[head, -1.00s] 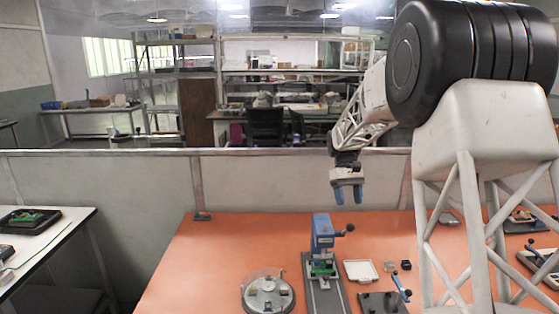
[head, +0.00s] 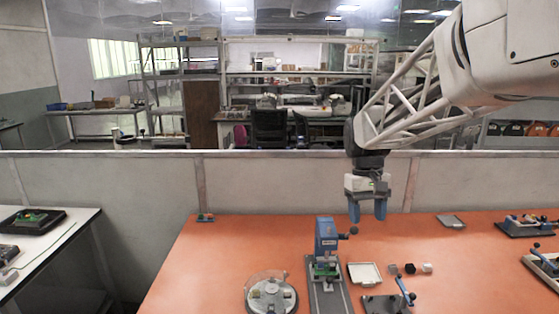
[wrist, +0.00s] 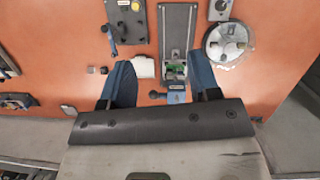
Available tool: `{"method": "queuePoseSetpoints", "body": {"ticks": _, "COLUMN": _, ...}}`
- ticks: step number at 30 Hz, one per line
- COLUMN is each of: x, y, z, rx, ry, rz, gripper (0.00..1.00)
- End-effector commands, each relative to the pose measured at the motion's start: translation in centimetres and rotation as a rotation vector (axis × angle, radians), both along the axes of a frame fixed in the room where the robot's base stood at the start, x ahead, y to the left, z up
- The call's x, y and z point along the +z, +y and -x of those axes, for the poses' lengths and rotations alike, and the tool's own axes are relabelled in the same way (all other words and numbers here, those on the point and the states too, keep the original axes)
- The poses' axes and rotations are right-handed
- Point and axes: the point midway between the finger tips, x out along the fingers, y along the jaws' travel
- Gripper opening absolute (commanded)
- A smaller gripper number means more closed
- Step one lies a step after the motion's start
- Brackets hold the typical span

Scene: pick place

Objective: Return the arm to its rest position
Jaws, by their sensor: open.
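My gripper (head: 367,210) hangs from my arm above the far part of the orange table (head: 240,240), with its blue fingers pointing down. In the wrist view my gripper (wrist: 162,85) has its two blue fingers spread apart, with nothing held between them. The blue press (head: 326,243) with a black-knobbed lever stands on the table, left of the gripper and nearer the head camera. In the wrist view the press (wrist: 174,90) shows between the fingers, well below them.
A round dial fixture (head: 270,294), a white tray (head: 364,273), several small cubes (head: 410,269) and a lever fixture (head: 386,303) lie near the press. Other fixtures (head: 525,225) sit at the right. A low partition (head: 270,181) runs behind the table.

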Motion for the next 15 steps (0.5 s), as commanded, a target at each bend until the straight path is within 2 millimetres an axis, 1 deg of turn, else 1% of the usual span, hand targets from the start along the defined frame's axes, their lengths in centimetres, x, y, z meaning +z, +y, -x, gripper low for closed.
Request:
{"method": "queuePoseSetpoints", "body": {"ticks": 1, "x": 0.3, "y": 0.1, "z": 1.2, "rx": -0.005, "ry": -0.018, "rz": 0.000, "gripper": 0.56}}
{"method": "queuePoseSetpoints", "body": {"ticks": 3, "x": 0.4, "y": 0.3, "z": 2.7, "rx": -0.012, "ry": -0.042, "rz": 0.000, "gripper": 0.56}}
{"method": "queuePoseSetpoints", "body": {"ticks": 15, "x": 0.3, "y": 1.0, "z": 11.1, "rx": -0.057, "ry": -0.177, "rz": -0.005, "gripper": 0.56}}
